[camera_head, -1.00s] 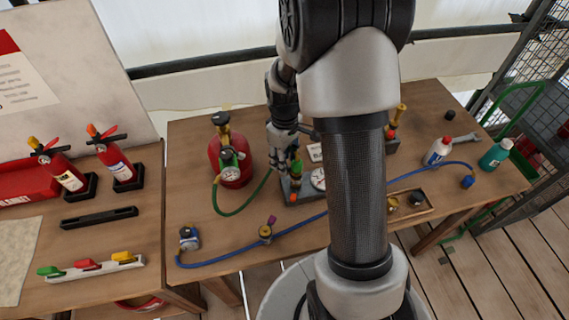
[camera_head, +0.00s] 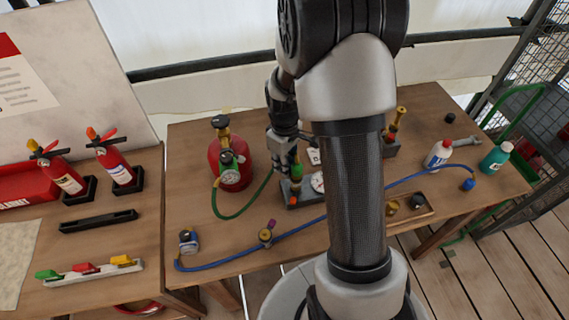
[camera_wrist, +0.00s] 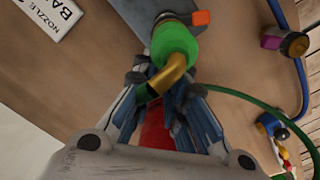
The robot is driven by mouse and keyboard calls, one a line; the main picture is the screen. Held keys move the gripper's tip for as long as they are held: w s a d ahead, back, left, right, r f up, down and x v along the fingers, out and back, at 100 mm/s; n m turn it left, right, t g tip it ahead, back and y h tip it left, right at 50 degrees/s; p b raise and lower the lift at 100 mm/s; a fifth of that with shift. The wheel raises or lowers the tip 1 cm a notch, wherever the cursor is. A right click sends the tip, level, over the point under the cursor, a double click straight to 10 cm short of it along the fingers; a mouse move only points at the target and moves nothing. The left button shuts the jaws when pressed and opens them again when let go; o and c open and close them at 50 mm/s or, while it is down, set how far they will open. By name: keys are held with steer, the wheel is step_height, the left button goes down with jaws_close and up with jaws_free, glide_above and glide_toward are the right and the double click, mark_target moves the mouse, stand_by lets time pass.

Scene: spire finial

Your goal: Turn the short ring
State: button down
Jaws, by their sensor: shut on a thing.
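A green ring (camera_wrist: 178,44) sits around a fitting with a bent brass tube (camera_wrist: 172,78), on a grey block (camera_wrist: 165,12) with an orange end piece (camera_wrist: 201,18). In the head view the green ring (camera_head: 296,171) stands on the block (camera_head: 296,200) beside a round white gauge (camera_head: 318,183). In the head view my gripper (camera_head: 286,160) comes down from behind the fitting. The exact finger contact is partly hidden.
A red cylinder (camera_head: 231,160) with a green hose stands left of the block. A blue hose (camera_head: 225,262) runs across the front. A second fitting (camera_head: 393,140) stands right, partly behind my arm. Extinguishers (camera_head: 115,163) stand far left.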

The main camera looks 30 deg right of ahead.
steer(key=shift+w+d+m, duration=0.1)
steer(key=shift+d+m, duration=0.15)
steer(key=shift+m, duration=0.55)
steer(key=c, duration=1.6)
jaws_free()
step_height(320, 180, up, 12)
